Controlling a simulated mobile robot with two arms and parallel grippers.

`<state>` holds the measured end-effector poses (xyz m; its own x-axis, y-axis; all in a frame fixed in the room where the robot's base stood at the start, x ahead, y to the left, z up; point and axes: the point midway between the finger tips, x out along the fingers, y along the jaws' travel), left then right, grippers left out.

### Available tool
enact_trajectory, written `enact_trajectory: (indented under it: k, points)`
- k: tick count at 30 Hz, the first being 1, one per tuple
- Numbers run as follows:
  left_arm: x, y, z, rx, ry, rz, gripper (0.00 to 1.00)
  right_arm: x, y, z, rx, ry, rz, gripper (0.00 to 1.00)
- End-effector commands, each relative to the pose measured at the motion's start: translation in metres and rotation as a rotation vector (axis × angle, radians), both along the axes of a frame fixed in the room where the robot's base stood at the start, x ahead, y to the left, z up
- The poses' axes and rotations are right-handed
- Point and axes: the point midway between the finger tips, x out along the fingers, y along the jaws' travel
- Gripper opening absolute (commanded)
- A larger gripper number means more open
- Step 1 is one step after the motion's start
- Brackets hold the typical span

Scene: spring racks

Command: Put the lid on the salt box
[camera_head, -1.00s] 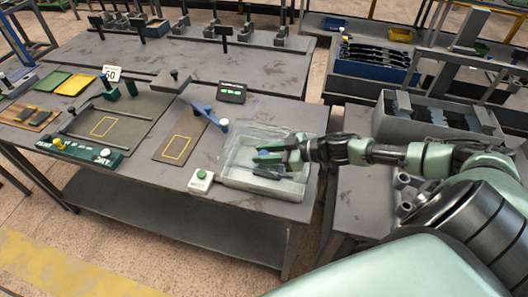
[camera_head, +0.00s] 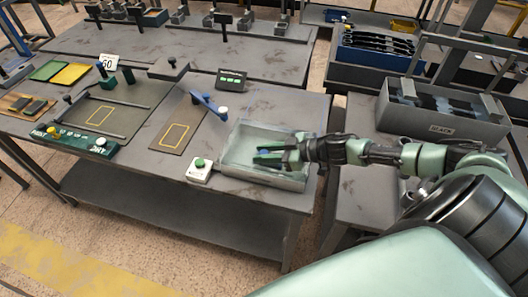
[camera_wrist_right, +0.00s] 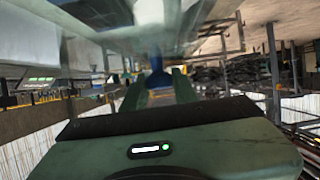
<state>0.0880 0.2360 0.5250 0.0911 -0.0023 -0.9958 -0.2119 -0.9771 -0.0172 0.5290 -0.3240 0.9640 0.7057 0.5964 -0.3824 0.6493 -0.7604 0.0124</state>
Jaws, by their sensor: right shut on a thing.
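The salt box (camera_head: 264,179) is a see-through box on the right end of the grey table. Its clear lid (camera_head: 262,132) is over the box top, but I cannot tell whether it sits fully on the rim. My right gripper (camera_head: 277,156) is at the box top and shut on the lid's blue knob (camera_head: 292,154). The knob (camera_wrist_right: 156,77) also shows between the fingers in the right wrist view, with clear panes (camera_wrist_right: 125,25) close by. The box's contents are hard to make out. My left gripper is out of view.
A blue lever (camera_head: 208,106) and a dark display box (camera_head: 231,80) stand behind. A grey bin (camera_head: 430,120) is at right.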

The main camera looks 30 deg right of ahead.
Motion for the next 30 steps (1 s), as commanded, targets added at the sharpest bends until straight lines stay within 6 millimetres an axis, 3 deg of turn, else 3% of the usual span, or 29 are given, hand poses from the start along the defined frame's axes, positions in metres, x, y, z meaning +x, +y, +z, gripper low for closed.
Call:
enact_trajectory:
  k: [28, 29, 30]
  points:
    - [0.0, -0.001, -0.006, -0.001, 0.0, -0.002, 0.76, 0.001, 0.0, -0.009, 0.001, -0.002, 0.0, 0.0]
    - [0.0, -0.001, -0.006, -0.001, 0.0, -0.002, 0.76, 0.001, 0.0, -0.009, 0.001, -0.002, 0.0, 0.31]
    - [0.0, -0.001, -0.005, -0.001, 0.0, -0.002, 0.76, 0.001, 0.0, -0.009, 0.001, -0.002, 0.0, 0.42]
